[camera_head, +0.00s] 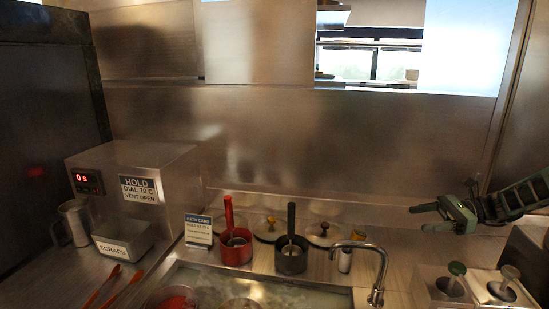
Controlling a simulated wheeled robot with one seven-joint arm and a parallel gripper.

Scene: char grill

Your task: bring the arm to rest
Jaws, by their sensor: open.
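My gripper (441,208) is at the right of the head view, at the end of my green and black arm (515,197) that reaches in from the right edge. Its fingers point left and are apart, with nothing between them. It hangs above the right part of the steel counter, to the right of the tap and clear of the back wall in the picture. It touches nothing that I can see. The rest of the arm is cut off by the frame.
Below my gripper stand pump dispensers (452,288). A curved tap (377,262) rises beside the water bath (335,293). A red pot (236,249) and a dark pot (291,257) hold upright handles. A steel box (170,165) and a scraps bin (125,238) stand left.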

